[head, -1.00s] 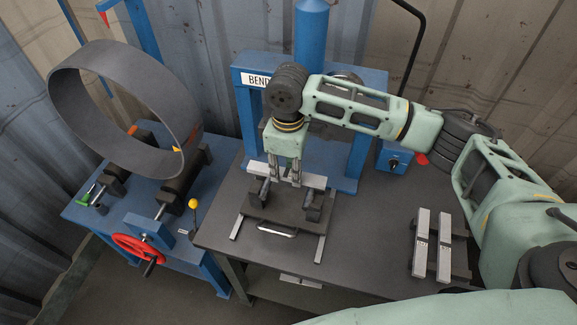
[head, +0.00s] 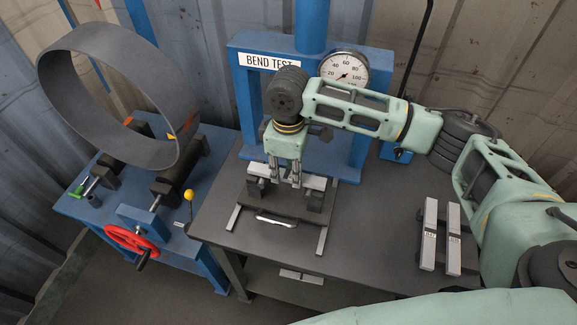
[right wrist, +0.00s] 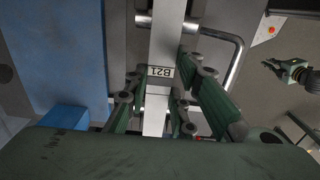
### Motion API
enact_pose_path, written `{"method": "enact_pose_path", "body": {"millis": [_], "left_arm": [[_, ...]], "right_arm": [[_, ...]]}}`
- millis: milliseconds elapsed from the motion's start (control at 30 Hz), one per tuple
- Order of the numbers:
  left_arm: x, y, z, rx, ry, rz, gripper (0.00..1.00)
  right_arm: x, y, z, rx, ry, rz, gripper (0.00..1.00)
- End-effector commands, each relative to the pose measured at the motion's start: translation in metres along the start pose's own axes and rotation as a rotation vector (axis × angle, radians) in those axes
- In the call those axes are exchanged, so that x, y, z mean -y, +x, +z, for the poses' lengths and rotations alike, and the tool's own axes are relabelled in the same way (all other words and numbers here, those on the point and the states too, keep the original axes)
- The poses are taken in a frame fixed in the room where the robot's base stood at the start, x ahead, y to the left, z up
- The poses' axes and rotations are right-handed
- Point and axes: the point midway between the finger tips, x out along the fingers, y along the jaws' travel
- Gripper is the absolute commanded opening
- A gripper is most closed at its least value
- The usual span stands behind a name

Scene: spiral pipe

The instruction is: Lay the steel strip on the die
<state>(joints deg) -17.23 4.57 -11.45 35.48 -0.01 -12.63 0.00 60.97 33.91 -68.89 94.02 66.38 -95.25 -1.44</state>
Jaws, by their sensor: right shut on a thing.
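My right gripper (head: 285,184) points down over the bending press and is shut on the middle of a steel strip (head: 315,183). The strip lies crosswise over the die (head: 290,208), a dark block with a roller support (head: 314,200) near each end. The strip is low over the supports; I cannot tell whether it touches them. In the right wrist view the strip (right wrist: 160,100) runs between the fingers (right wrist: 158,103) and bears the label B21. A small dark claw at that view's right edge looks like my left gripper (right wrist: 293,70); its opening is unclear.
The blue press frame (head: 245,100) with its dial gauge (head: 344,69) stands around and behind the die. Two more strips (head: 429,234) lie at the table's right. A large steel ring (head: 120,95) sits on the blue roller machine at left. The table between is clear.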

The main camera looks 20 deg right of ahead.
Motion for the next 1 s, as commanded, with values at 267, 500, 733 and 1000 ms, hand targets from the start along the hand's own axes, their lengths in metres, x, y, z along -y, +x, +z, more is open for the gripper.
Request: {"method": "enact_pose_path", "body": {"millis": [267,500,733,1000], "left_arm": [[0.000,0.000,-0.001,-0.002,0.000,0.000,0.00],[0.000,0.000,-0.002,-0.003,0.000,0.000,0.00],[0.000,0.000,-0.002,-0.003,0.000,0.000,0.00],[0.001,0.000,-0.001,-0.002,0.000,-0.001,0.00]], "right_arm": [[0.000,-0.001,-0.001,-0.004,-0.001,0.002,0.26],[0.000,0.000,-0.001,-0.002,-0.001,0.001,0.45],[0.001,0.002,0.001,0.002,-0.001,-0.001,0.45],[0.000,-0.025,-0.001,-0.003,-0.002,0.001,0.45]]}}
